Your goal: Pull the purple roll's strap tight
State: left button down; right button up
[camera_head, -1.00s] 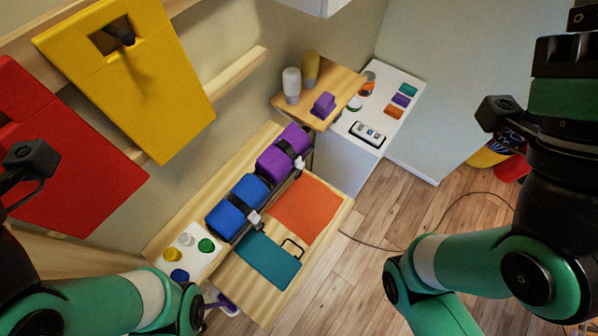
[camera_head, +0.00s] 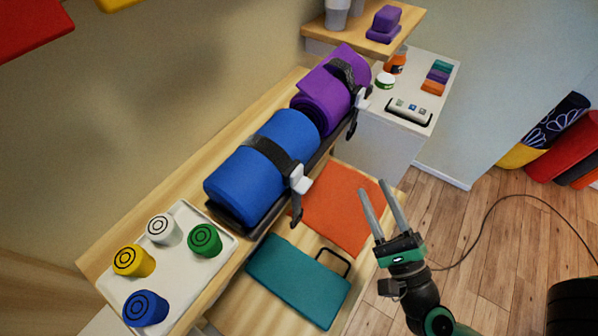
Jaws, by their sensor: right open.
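The purple roll (camera_head: 325,92) lies on the wooden bench at the upper middle, behind the blue roll (camera_head: 262,165). A black strap (camera_head: 342,70) goes around the purple roll, with a light buckle (camera_head: 361,98) on its right side and a dark strap end (camera_head: 352,124) hanging below it. Whether the strap is snug cannot be told. The blue roll has a similar black strap, white buckle and hanging end. My right gripper (camera_head: 376,197) is open and empty, in front of the orange mat and apart from both rolls. My left gripper is not in view.
A white tray (camera_head: 224,250) with several coloured pots stands at the lower left. An orange mat (camera_head: 338,208) and a teal mat (camera_head: 300,281) lie below the rolls. A white cabinet (camera_head: 392,142) stands behind at the right. A cable crosses the open floor (camera_head: 480,240).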

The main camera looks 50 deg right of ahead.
aim_at(353, 126)
pick_arm(q)
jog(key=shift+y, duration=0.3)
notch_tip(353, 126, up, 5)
jog(key=p, duration=0.6)
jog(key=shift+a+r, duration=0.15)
pick_arm(e)
jog(key=d+f+x, duration=0.1)
jog(key=x, duration=1)
jog(key=shift+f+g, duration=0.3)
jog(key=shift+g, duration=0.1)
grip_shut()
